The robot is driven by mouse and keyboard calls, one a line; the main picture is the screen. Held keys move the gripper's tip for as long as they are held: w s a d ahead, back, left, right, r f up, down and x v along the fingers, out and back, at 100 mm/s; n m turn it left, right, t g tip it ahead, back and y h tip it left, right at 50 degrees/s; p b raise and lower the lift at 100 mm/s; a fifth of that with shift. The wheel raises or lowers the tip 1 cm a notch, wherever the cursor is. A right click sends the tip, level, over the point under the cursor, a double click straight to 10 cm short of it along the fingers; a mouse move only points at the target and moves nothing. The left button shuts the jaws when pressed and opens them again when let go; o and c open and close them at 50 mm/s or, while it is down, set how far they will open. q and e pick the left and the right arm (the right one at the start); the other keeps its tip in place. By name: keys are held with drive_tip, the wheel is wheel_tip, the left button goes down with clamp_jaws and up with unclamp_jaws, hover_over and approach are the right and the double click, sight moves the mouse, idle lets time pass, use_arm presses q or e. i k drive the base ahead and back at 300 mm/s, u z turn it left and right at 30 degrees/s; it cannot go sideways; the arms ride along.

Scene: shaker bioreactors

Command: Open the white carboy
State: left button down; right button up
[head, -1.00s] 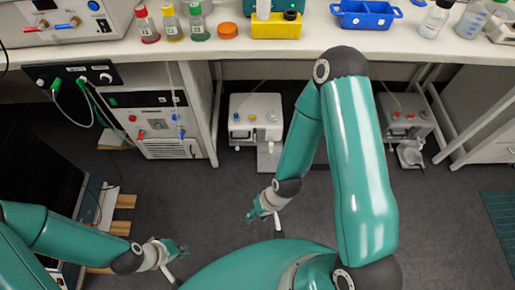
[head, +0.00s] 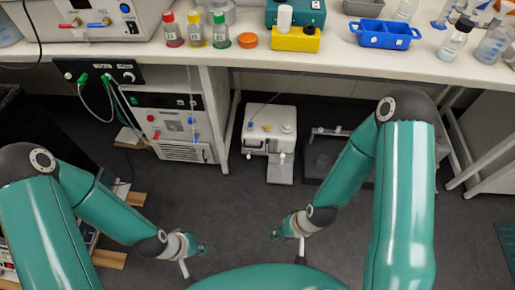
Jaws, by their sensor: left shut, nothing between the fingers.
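A white box-like vessel (head: 270,143) stands under the bench near the middle. It has small blue and yellow fittings and a round white cap on top, and a thin tube rises from it. It looks like the white carboy, but I cannot be sure. My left gripper (head: 202,249) is shut and empty, low over the floor, in front and to the left of the vessel. My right gripper (head: 275,235) is low in front of the vessel, pointing left and apart from it. Its fingers are too small to judge.
The white bench (head: 345,65) overhangs the vessel and carries capped bottles, a blue tray (head: 385,35) and a yellow block (head: 297,40). A control unit (head: 180,125) stands left of the vessel. A dark platform (head: 322,160) lies to its right, partly behind my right arm. Floor between is clear.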

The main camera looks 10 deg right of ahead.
sight(276, 141)
drive_tip(key=u, duration=0.05)
drive_tip(key=i, duration=1)
drive_tip(key=z, duration=0.05)
